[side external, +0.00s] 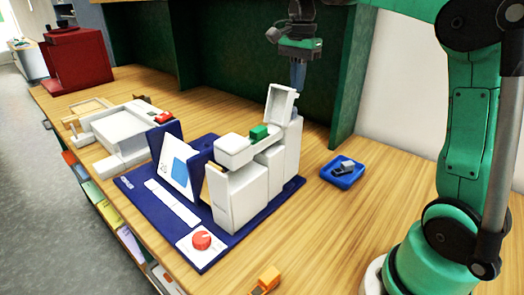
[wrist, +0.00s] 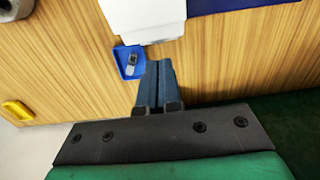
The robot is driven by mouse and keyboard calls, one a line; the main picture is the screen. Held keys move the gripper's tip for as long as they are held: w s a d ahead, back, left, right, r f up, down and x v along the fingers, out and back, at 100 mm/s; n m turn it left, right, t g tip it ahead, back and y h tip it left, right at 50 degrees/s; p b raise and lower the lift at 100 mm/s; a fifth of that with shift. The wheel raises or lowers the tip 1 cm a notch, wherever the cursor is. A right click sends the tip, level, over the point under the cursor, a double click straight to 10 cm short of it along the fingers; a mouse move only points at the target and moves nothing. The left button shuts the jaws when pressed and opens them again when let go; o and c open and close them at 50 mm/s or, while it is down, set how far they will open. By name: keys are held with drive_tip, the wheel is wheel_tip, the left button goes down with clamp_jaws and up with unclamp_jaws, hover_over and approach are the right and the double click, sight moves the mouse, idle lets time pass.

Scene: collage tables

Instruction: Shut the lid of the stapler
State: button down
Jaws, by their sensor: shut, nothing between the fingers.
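The stapler (side external: 245,190) is a bulky white machine on a dark blue mat (side external: 140,183). Its white lid (side external: 281,104) stands raised, nearly upright, at its back end, and a green block (side external: 259,132) sits on top in front of it. My gripper (side external: 298,88) points down just behind the raised lid, with its fingers shut and empty. In the side view its tips are partly hidden by the lid, so I cannot tell whether they touch. In the wrist view the shut fingers (wrist: 158,65) point toward a white part of the stapler (wrist: 145,18), with a small gap.
A blue tray (side external: 349,181) holding a small grey-black object lies right of the mat; it also shows in the wrist view (wrist: 121,56). A white machine (side external: 122,130) and a red box (side external: 78,62) stand further left. A dark green panel (side external: 240,50) rises behind. An orange item (side external: 266,279) lies in front.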

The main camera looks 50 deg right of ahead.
drive_tip(key=shift+a, duration=0.15)
drive_tip(key=shift+a+r, duration=0.2)
drive_tip(key=shift+a, duration=1)
drive_tip(key=shift+a+r, duration=0.2)
drive_tip(key=shift+a, duration=1.05)
drive_tip(key=shift+a+r, duration=0.2)
drive_tip(key=shift+a, duration=1)
drive_tip(key=shift+r, duration=2.5)
drive_tip(key=s+a+f+n+t, duration=0.3)
drive_tip(key=f+n, duration=0.4)
drive_tip(key=n, duration=0.2)
drive_tip(key=s+a+f+n+t, duration=0.4)
drive_tip(key=f+n, duration=0.4)
drive_tip(key=n, duration=0.1)
drive_tip(key=shift+f, duration=0.2)
